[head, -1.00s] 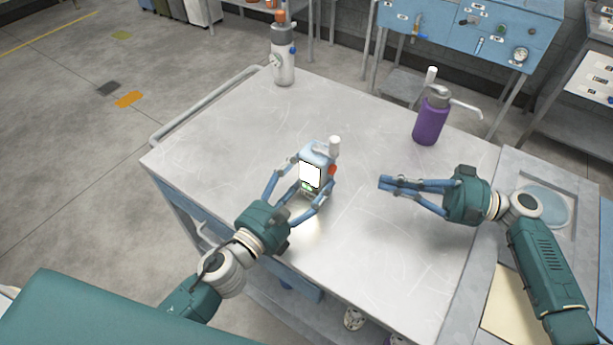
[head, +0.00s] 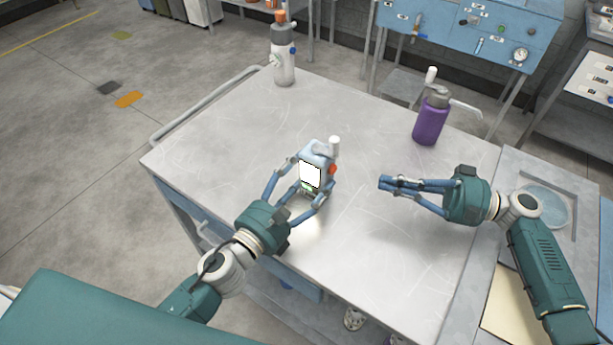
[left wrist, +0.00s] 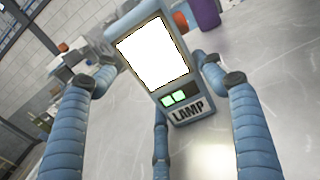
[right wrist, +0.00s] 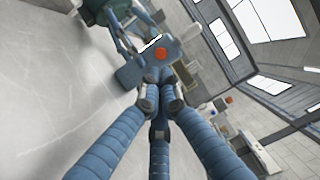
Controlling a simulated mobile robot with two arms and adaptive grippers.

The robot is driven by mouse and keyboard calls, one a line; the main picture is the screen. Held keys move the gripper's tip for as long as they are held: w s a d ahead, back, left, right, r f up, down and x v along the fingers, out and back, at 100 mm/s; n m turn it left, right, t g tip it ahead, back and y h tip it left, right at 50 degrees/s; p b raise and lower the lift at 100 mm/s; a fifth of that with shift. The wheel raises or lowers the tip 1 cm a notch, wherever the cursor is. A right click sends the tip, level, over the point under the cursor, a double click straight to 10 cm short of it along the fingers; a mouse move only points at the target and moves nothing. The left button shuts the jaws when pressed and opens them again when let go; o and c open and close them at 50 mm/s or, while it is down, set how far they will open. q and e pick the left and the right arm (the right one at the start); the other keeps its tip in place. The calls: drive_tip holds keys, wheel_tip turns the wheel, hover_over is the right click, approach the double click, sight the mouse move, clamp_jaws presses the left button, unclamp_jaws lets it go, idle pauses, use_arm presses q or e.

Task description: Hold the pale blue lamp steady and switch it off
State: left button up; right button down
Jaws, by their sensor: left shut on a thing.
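The pale blue lamp (head: 318,153) stands upright on the table, its white panel glowing. My left gripper (head: 306,186) is shut around the lamp's body. My right gripper (head: 383,183) is to the right of the lamp, apart from it, with its fingertips together and nothing held. In the right wrist view the orange-red button (right wrist: 161,53) shows just beyond the fingertips.
A purple pump bottle (head: 430,122) stands at the table's right rear. A white and grey bottle with an orange top (head: 284,62) is at the far corner. The metal table top (head: 225,150) is clear around the lamp. A blue panel with gauges (head: 470,28) is behind.

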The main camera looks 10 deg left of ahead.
sight(332, 169)
drive_tip(key=shift+f, duration=0.1)
drive_tip(key=a+f+m+t, duration=0.2)
drive_tip(key=a+f+m+t+h, duration=0.1)
drive_tip(key=a+f+m+t, duration=0.1)
drive_tip(key=f, duration=0.1)
drive_tip(key=shift+a+f+m+t+h, duration=0.1)
drive_tip(key=shift+a+m+t+h, duration=0.2)
drive_tip(key=shift+m, duration=0.1)
drive_tip(key=m+t, duration=0.1)
drive_tip(key=a+f+m+t+h, duration=0.1)
drive_tip(key=m+t, duration=0.1)
drive_tip(key=m, duration=0.1)
drive_tip(key=shift+s+a+f+t+h, duration=0.25)
drive_tip(key=shift+s+a+t+h, duration=0.05)
drive_tip(key=shift+t+h, duration=0.1)
drive_tip(key=shift+s+r+m+t+h, duration=0.15)
drive_tip(key=shift+m+t+h, duration=0.1)
drive_tip(key=shift+m+t, duration=0.25)
drive_tip(key=shift+s+m+t+h, duration=0.15)
drive_tip(key=shift+m+t+h, duration=0.1)
drive_tip(key=shift+m+t, duration=0.2)
drive_tip(key=s+d+r+m+t+h, duration=0.4)
drive_tip(key=d+r+m+t+h, duration=0.25)
drive_tip(key=m, duration=0.25)
drive_tip(key=w+a, duration=0.3)
drive_tip(key=a, duration=0.6)
drive_tip(key=shift+w, duration=0.15)
drive_tip(key=shift+r, duration=0.1)
